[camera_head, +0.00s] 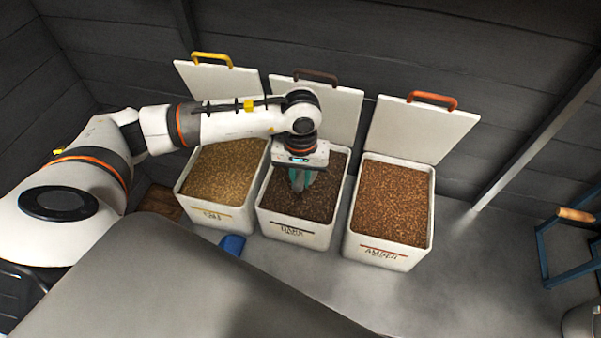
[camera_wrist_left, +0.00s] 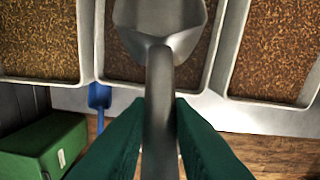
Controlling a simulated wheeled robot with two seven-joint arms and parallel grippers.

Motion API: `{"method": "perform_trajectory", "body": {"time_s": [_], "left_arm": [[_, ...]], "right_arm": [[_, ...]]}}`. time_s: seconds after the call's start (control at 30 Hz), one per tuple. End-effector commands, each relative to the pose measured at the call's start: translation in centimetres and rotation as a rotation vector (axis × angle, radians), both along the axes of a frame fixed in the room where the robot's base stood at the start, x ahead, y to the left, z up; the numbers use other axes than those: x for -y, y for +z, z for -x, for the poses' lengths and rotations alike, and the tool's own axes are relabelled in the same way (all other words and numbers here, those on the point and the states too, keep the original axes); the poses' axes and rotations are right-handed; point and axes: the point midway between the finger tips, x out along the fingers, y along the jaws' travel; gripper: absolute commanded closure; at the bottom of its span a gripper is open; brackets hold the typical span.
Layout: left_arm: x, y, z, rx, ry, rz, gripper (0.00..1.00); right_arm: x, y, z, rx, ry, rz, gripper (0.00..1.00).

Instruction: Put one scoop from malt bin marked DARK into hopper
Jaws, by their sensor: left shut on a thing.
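The malt bin marked DARK (camera_head: 293,231) is the middle of three white bins, its lid open and dark grain (camera_head: 305,200) inside. My left gripper (camera_head: 299,186) is over this bin, fingers pointing down. In the left wrist view its green fingers are shut on the handle of a grey metal scoop (camera_wrist_left: 160,85). The scoop's bowl (camera_wrist_left: 160,15) lies over the dark grain in that view, cut off by the top edge. Its visible inside looks bare grey. I cannot tell whether it touches the grain. No hopper can be made out. My right gripper is out of view.
A bin of paler grain (camera_head: 213,216) stands left and the AMBER bin (camera_head: 383,251) right, both lids open against the wall. A blue object (camera_head: 232,244) lies on the floor before the bins. A green box (camera_wrist_left: 42,143) is at lower left. A blue frame (camera_head: 545,240) stands far right.

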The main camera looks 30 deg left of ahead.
Motion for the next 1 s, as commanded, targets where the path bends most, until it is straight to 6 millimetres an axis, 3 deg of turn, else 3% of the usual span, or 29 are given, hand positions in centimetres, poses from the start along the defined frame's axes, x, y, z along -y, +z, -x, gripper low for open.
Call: {"method": "perform_trajectory", "body": {"time_s": [0.57, 1.0], "left_arm": [[-0.7, -5.8, -1.9, -0.095, 0.001, 0.04, 1.0], [-0.7, -10.2, -1.8, -0.031, 0.0, 0.014, 1.0]], "right_arm": [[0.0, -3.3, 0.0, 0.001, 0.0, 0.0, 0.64], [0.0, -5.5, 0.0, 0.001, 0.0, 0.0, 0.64]]}}
